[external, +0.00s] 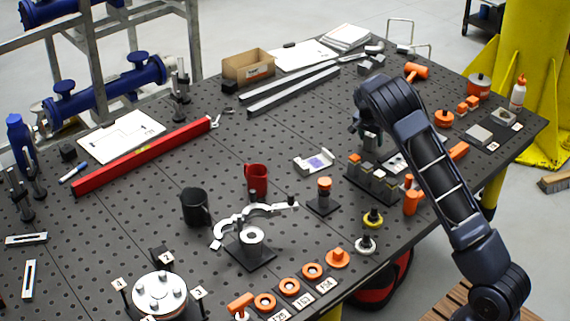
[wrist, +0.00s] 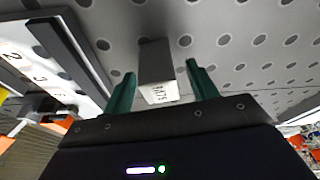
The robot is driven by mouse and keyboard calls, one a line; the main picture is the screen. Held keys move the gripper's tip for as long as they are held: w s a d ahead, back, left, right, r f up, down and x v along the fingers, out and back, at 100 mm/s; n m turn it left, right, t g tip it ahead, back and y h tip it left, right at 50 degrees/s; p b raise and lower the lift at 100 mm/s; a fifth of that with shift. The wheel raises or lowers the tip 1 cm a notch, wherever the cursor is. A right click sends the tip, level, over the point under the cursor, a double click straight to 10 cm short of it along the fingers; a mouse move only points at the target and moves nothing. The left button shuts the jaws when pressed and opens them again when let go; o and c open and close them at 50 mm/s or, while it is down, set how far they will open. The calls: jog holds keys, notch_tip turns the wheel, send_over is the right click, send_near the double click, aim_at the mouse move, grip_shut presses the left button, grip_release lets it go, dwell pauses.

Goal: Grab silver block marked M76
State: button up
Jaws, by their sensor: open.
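A silver-grey block (wrist: 155,62) with a white label on its near end stands in the wrist view. The label's small rotated letters look like M76, but the last character is hard to read. My gripper (wrist: 160,74) is open, with one green finger on each side of the block and visible gaps between. In the external view my gripper (external: 368,140) points down above the right-hand part of the perforated table, just behind a black rack of small blocks (external: 370,182). I cannot make out the silver block there; my arm and the rack may hide it.
A white numbered plate in a dark frame (wrist: 32,58) lies left of my gripper in the wrist view. On the perforated table (external: 300,130), a white holder (external: 313,162), an orange-topped post (external: 324,195) and an orange cylinder (external: 411,202) stand near the rack.

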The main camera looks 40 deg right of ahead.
jog(key=shift+d+f, duration=0.2)
jog(key=shift+f, duration=0.4)
jog(key=shift+c, duration=0.2)
jog(key=shift+w, duration=0.1)
jog(key=c, duration=1.2)
jog(key=shift+r, duration=0.1)
